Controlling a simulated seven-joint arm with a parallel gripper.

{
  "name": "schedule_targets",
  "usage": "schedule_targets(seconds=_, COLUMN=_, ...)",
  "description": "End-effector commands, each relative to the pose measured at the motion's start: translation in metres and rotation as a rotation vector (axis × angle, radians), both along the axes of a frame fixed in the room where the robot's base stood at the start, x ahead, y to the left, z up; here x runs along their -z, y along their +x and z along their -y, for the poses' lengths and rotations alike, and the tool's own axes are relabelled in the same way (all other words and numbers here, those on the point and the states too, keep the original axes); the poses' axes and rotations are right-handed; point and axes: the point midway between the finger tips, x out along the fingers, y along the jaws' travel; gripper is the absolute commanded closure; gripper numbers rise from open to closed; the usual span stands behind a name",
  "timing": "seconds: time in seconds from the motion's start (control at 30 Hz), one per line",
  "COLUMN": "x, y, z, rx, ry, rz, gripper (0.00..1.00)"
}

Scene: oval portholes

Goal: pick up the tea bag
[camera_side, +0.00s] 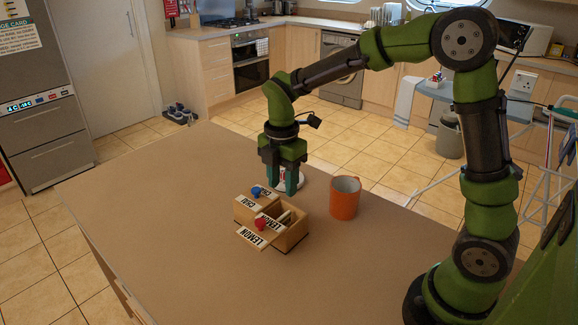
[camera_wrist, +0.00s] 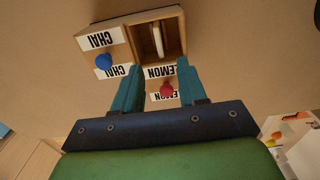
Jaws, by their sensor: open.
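A wooden tea box (camera_side: 295,235) stands on the table; it also shows in the wrist view (camera_wrist: 110,22). Its LEMON lid (camera_side: 252,238) with a red knob (camera_side: 260,223) is slid out, leaving that compartment open. The CHAI lid (camera_side: 245,201) with a blue knob (camera_side: 256,191) covers the other side. A pale, thin upright piece, apparently the tea bag (camera_wrist: 158,40), shows inside the open compartment in the wrist view. My gripper (camera_side: 290,190) is open and empty, pointing down above the table near the box; its fingers also show in the wrist view (camera_wrist: 158,68).
An orange mug (camera_side: 345,199) stands right of the box. The table (camera_side: 180,230) is clear to the left and front.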

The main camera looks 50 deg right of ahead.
Motion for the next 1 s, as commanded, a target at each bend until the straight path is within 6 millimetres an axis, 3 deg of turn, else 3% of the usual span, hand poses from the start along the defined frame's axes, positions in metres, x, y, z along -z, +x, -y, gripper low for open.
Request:
schedule_targets(seconds=0.1, x=0.027, y=-0.001, z=0.000, rx=0.000, ry=0.000, rz=-0.005, gripper=0.58)
schedule_targets(seconds=0.23, x=0.047, y=0.000, z=0.000, rx=0.001, ry=0.001, rz=-0.003, gripper=0.58)
schedule_targets(seconds=0.47, x=0.063, y=0.000, z=0.000, rx=0.002, ry=0.000, rz=0.000, gripper=0.58)
schedule_targets(seconds=0.73, x=0.102, y=0.001, z=0.001, rx=0.003, ry=0.000, rz=-0.003, gripper=0.58)
schedule_targets(seconds=1.0, x=0.111, y=0.002, z=0.001, rx=0.002, ry=0.000, rz=0.002, gripper=0.58)
